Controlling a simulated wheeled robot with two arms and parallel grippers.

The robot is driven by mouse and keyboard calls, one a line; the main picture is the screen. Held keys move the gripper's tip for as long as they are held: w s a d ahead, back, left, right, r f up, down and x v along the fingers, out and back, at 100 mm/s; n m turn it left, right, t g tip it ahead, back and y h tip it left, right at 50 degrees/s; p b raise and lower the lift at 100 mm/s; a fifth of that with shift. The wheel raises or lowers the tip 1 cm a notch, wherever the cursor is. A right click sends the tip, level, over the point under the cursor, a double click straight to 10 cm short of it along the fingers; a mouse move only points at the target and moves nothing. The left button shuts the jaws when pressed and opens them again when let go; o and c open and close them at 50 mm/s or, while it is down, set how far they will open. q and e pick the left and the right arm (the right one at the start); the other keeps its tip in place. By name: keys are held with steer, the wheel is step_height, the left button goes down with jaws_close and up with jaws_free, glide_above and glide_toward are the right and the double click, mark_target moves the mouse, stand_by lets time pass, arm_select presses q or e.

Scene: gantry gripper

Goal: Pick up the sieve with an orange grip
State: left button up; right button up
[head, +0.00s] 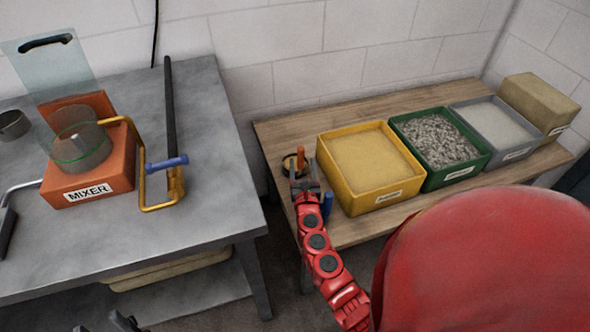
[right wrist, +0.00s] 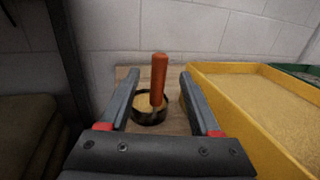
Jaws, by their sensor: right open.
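The sieve (head: 301,158) with an upright orange grip stands at the left end of the wooden table in the head view. In the right wrist view its orange grip (right wrist: 158,78) rises from a dark round rim (right wrist: 150,118) with a pale yellowish inside. My right gripper (head: 306,187) is open and empty just in front of the sieve. In the right wrist view the grip shows between its two fingers (right wrist: 158,100), apart from both. Dark tips at the bottom left of the head view may be my left gripper (head: 120,321), mostly cut off.
A yellow bin (head: 351,190) stands close right of my right gripper. A green gravel bin (head: 472,170), a grey bin (head: 516,152) and a tan block (head: 540,100) follow. A blue upright handle (head: 327,205) is beside the gripper. The orange mixer (head: 110,178) stands on the grey table (head: 215,150).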

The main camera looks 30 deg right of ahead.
mark_target(301, 154)
steer(key=shift+b+x, duration=0.5)
steer(key=shift+x, duration=2.6)
steer(key=shift+a+r, duration=0.1)
jaws_close()
